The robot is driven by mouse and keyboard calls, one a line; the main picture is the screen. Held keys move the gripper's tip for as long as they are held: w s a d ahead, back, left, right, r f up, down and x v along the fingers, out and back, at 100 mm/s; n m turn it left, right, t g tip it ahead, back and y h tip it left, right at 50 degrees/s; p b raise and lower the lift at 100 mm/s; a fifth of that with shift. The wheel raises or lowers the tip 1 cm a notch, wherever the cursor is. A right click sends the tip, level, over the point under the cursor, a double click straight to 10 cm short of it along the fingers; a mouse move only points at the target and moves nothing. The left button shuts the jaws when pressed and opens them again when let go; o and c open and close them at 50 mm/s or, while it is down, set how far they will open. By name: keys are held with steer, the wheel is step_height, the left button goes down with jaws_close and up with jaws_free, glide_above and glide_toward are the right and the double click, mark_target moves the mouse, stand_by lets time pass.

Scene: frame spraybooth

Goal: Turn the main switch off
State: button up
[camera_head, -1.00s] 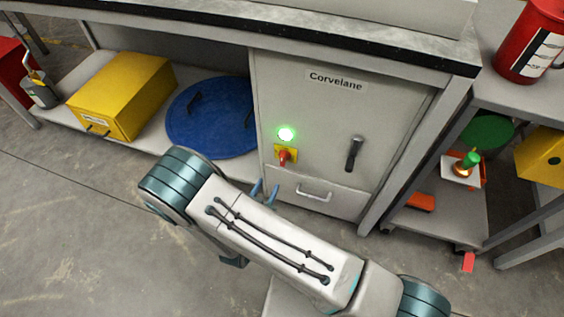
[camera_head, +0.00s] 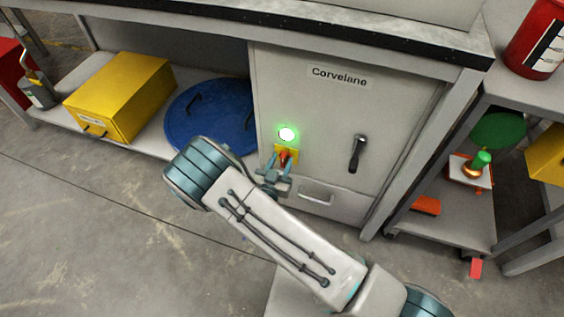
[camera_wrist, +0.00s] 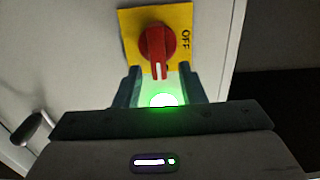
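The main switch is a red rotary knob (camera_head: 284,155) on a yellow plate (camera_wrist: 181,17), on the grey cabinet front. In the wrist view the knob (camera_wrist: 156,42) has its white mark pointing down toward the lamp. The word OFF stands at the plate's right there. A green lamp (camera_head: 287,134) above the switch is lit; the wrist view shows its glow (camera_wrist: 162,100) between the fingers. My gripper (camera_head: 281,163) is at the switch, fingers apart. In the wrist view the open fingertips (camera_wrist: 160,70) lie near the plate's lower edge, either side of the knob's mark end; contact is unclear.
The cabinet has a dark door handle (camera_head: 357,153) right of the switch and a drawer (camera_head: 340,204) below. A blue round lid (camera_head: 190,125) and yellow box (camera_head: 120,95) occupy the shelf at left. A cart (camera_head: 450,222) stands at right. Floor at left is clear.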

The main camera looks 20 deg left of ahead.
steer(key=shift+w+d, duration=0.1)
steer(key=shift+w, duration=0.4)
steer(key=shift+c, duration=0.3)
jaws_close()
